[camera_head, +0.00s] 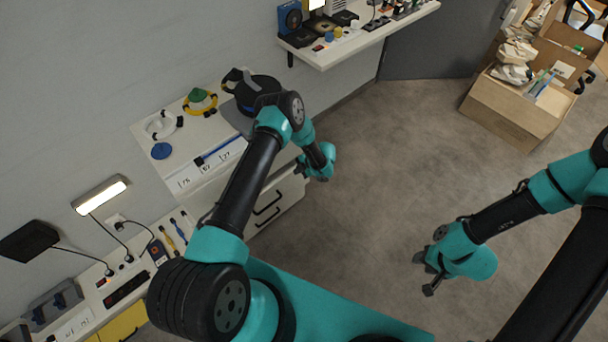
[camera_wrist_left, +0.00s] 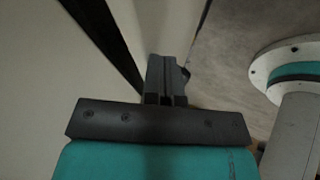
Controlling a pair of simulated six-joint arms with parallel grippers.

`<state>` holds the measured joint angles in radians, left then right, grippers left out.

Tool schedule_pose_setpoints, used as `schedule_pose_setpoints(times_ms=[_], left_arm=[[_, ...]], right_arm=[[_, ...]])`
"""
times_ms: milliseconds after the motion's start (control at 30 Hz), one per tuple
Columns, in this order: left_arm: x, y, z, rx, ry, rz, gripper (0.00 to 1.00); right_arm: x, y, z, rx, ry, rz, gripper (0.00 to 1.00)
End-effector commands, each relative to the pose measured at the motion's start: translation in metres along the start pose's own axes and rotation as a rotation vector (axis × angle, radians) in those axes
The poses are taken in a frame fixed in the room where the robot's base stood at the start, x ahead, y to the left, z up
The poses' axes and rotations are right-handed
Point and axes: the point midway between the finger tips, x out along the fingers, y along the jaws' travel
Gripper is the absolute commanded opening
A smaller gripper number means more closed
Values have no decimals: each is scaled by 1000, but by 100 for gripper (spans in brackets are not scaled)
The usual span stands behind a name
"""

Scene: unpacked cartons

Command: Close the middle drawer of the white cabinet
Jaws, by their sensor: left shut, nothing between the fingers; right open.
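The white cabinet (camera_head: 292,192) stands under the left counter, with black handles (camera_head: 267,209) on its front. My left arm crosses over it and hides much of its drawers, so I cannot tell how far the middle drawer stands out. My left gripper (camera_head: 300,169) is shut and empty at the cabinet's front, near its right end. In the left wrist view the shut fingers (camera_wrist_left: 167,72) are close to a pale panel with a dark strip; contact cannot be told. My right gripper (camera_head: 427,274) is open and empty over the floor, well away from the cabinet.
The counter (camera_head: 150,131) above the cabinet holds a black round device, a yellow ring and a blue disc (camera_head: 161,151). A white shelf (camera_head: 335,55) is at the top. Cardboard cartons (camera_head: 508,107) stand at the upper right. The floor (camera_head: 385,170) between is clear.

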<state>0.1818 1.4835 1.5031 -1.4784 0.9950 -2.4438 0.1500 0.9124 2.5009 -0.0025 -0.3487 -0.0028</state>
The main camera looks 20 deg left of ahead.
Motion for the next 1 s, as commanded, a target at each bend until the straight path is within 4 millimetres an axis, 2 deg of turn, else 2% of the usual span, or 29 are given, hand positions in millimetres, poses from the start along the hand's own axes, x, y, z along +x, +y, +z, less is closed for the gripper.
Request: schedule_pose_setpoints(times_ms=[433,667,767,1000], left_arm=[[-1,-2,0,0,0,0,0],[-10,-20,-2,1,1,-1,0],[-17,-34,-2,-1,2,-2,0],[-64,-33,-2,-5,0,-1,0]], right_arm=[[0,0,0,0,0,0,43],[0,0,0,0,0,0,43],[0,0,0,0,0,0,43],[0,0,0,0,0,0,43]])
